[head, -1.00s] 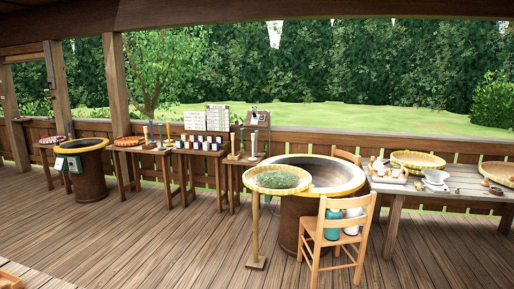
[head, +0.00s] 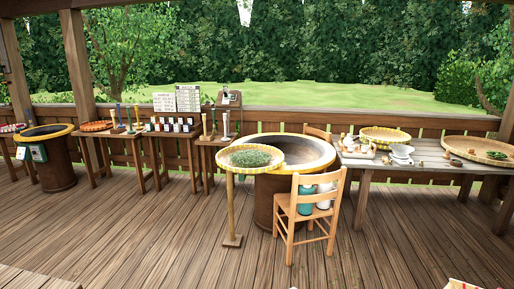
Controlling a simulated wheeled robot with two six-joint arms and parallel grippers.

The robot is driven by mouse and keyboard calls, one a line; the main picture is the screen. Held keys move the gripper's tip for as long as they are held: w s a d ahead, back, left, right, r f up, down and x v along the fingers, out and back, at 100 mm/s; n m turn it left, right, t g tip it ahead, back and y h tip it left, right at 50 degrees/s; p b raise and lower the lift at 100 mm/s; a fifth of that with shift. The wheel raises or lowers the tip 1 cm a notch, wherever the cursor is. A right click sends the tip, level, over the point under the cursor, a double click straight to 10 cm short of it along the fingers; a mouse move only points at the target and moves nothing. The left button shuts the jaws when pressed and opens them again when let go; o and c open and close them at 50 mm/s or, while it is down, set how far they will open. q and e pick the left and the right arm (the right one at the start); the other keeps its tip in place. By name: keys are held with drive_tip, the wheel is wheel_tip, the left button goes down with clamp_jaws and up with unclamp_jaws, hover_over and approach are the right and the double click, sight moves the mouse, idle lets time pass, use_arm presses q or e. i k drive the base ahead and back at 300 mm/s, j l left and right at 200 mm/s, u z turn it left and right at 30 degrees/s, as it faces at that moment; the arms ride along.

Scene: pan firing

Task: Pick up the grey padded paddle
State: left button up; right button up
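A slim grey upright thing (head: 225,123) stands on the small wooden table (head: 212,142) just left of the large pan. It may be the grey padded paddle, but it is too small to tell. A yellowish upright thing (head: 204,125) stands beside it. Several more upright handles, one blue (head: 119,114), stand on the table farther left. Neither of my grippers is in view.
A large yellow-rimmed pan (head: 321,159) stands behind a wooden chair (head: 311,208). A basket of green leaves (head: 250,157) on a post stands before it. A long table (head: 389,175) is at right.

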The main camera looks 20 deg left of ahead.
sight(229, 135)
drive_tip(key=i+j+u, duration=0.3)
drive_tip(key=i, duration=0.15)
drive_tip(key=i+j+u, duration=0.1)
drive_tip(key=i+u, duration=0.2)
drive_tip(key=i, duration=0.15)
drive_tip(key=i+j+u, duration=0.15)
drive_tip(key=i, duration=1.1)
drive_tip(key=i+u, duration=0.3)
drive_tip(key=i, duration=0.2)
drive_tip(key=i+l+u, duration=0.3)
drive_tip(key=i, duration=0.15)
drive_tip(key=i+j+u, duration=0.15)
drive_tip(key=i+u, duration=0.75)
drive_tip(key=i+z, duration=0.1)
drive_tip(key=i, duration=0.5)
drive_tip(key=i+j, duration=0.15)
drive_tip(key=i, duration=0.45)
drive_tip(key=i+l+z, duration=0.2)
drive_tip(key=i+z, duration=0.75)
drive_tip(key=i+j+z, duration=0.15)
drive_tip(key=i+z, duration=0.2)
drive_tip(key=z, duration=0.15)
drive_tip(key=i+l+z, duration=0.15)
drive_tip(key=i+z, duration=1.15)
drive_tip(key=i+j+z, duration=0.25)
drive_tip(key=z, duration=0.15)
